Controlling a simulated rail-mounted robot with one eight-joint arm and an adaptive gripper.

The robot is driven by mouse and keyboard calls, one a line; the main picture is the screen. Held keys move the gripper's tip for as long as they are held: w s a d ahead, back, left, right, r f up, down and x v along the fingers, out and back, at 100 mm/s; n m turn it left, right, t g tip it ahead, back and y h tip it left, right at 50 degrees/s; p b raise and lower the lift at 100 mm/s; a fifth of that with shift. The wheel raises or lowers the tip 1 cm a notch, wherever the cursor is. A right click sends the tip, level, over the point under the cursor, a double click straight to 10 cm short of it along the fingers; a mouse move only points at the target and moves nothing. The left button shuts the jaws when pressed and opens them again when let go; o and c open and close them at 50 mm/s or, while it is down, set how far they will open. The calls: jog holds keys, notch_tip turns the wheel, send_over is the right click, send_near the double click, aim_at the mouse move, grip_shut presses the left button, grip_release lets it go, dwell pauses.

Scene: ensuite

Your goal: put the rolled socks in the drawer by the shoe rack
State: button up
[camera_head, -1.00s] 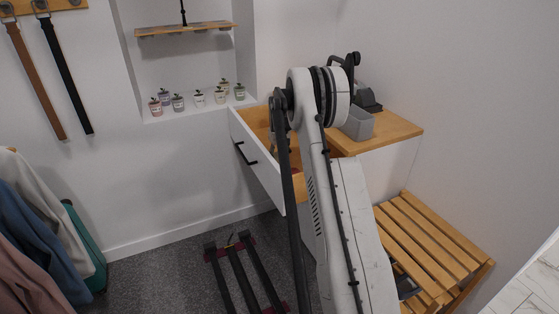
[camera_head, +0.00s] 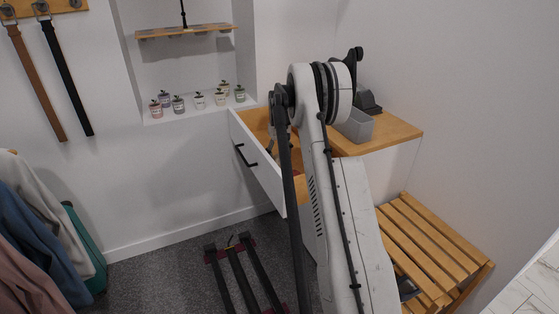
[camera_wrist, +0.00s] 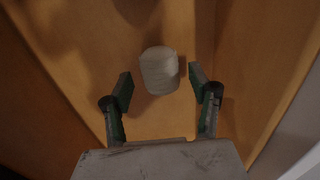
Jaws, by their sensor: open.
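The rolled socks (camera_wrist: 159,70), a pale grey-white bundle, appear to rest on the wooden floor inside the drawer in the wrist view. My gripper (camera_wrist: 160,82) is open, with one finger on either side of the socks and a visible gap at each side. The drawer (camera_head: 257,162) is pulled out, with a white front, a black handle and a wooden inside. In the head view my arm covers part of the drawer, and the socks cannot be made out there.
The slatted wooden shoe rack (camera_head: 435,240) stands at the right. A grey box (camera_head: 357,126) sits on the wooden top (camera_head: 395,133) beside the drawer. Several small jars (camera_head: 199,101) line the niche ledge behind. Drawer walls stand close around my gripper.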

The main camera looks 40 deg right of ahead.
aim_at(279, 157)
notch_tip(279, 157, up, 9)
jog(key=p, duration=0.1)
jog(key=s+a+r+t, duration=0.1)
jog(key=s+a+r, duration=0.3)
jog(key=a+r, duration=0.4)
jog(key=s+a+r+n+t+h, duration=0.1)
jog(key=s+a+r, duration=0.35)
jog(key=a, duration=0.55)
jog(key=s+a+r+t, duration=0.1)
jog(key=s+a+r, duration=0.2)
jog(key=a+r, duration=0.5)
jog(key=s+a+f+n+t, duration=0.1)
jog(key=s+a+f+t, duration=0.1)
jog(key=s+a, duration=0.7)
jog(key=s+a+f+n+t+y, duration=0.1)
jog(key=s+a+f, duration=0.3)
jog(key=s+a, duration=0.5)
jog(key=s+t, duration=0.1)
jog(key=s, duration=0.6)
jog(key=shift+a+f, duration=0.15)
jog(key=shift+a, duration=0.25)
jog(key=shift+r+p, duration=0.95)
jog(key=shift+p, duration=0.1)
